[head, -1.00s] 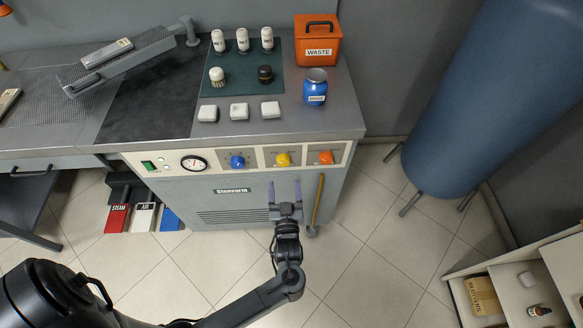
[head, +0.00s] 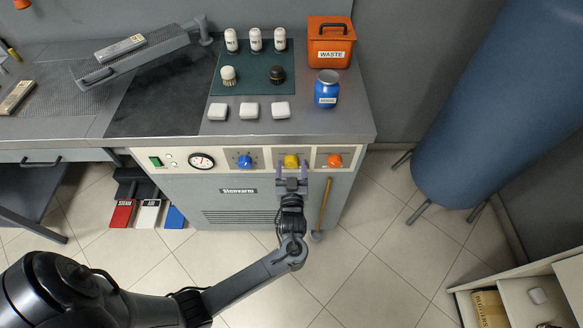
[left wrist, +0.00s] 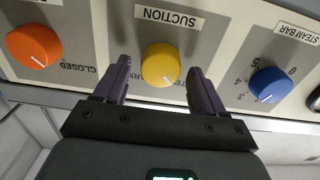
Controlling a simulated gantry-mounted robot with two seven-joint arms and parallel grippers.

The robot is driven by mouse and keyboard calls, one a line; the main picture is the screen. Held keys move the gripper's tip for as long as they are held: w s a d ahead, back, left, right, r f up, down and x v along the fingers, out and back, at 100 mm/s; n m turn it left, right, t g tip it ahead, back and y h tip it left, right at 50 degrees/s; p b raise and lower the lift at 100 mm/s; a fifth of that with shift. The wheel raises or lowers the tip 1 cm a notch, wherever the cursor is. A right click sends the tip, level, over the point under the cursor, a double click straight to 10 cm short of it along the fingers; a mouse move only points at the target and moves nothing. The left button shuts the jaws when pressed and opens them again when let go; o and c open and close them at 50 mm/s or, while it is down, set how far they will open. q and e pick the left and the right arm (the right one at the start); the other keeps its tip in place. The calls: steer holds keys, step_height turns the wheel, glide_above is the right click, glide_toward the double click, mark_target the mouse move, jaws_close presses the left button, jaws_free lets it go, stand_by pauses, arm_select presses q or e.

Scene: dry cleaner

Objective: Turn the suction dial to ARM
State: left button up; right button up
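The suction dial is a yellow knob (head: 291,161) in the middle of the front panel's coloured knobs. It also shows in the left wrist view (left wrist: 160,65) under an upside-down SUCTION label (left wrist: 168,16). A pale mark on the knob points down and slightly right there. Letters ending in RM show left of it, partly hidden by a finger; the print on the right is also partly covered. My left gripper (head: 291,169) is open, its purple fingers on either side of the yellow knob with gaps visible. My right gripper is not in view.
A blue knob (head: 245,162) and an orange knob (head: 335,160) flank the suction dial. A gauge (head: 202,161) and a green switch (head: 156,162) are farther left.

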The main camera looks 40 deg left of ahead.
arm_select(q)
steer(key=c, duration=0.9)
steer(key=shift+r+m+p, duration=0.25)
steer(key=shift+m+p, duration=0.95)
steer(key=shift+p, duration=0.25)
steer(key=shift+c, duration=0.2)
steer(key=m+p, duration=0.3)
steer(key=shift+w+d+m, duration=0.1)
steer(key=shift+m, duration=0.2)
steer(key=m+p, duration=0.1)
steer(key=m, duration=0.1)
steer(key=shift+f+m+p, duration=0.1)
steer(key=shift+m+p, duration=0.2)
steer(key=shift+p, duration=0.1)
steer(key=m+p, duration=0.1)
steer(key=m, duration=0.2)
steer(key=shift+f+m+p, duration=0.1)
steer(key=shift+m+p, duration=0.2)
steer(key=shift+p, duration=0.1)
steer(key=m+p, duration=0.1)
steer(key=m, duration=0.2)
steer(key=shift+f, duration=0.15)
steer(key=shift+m+p, duration=0.35)
steer(key=shift+m, duration=0.85)
steer(key=shift+d+f, duration=0.1)
steer(key=shift+m, duration=0.3)
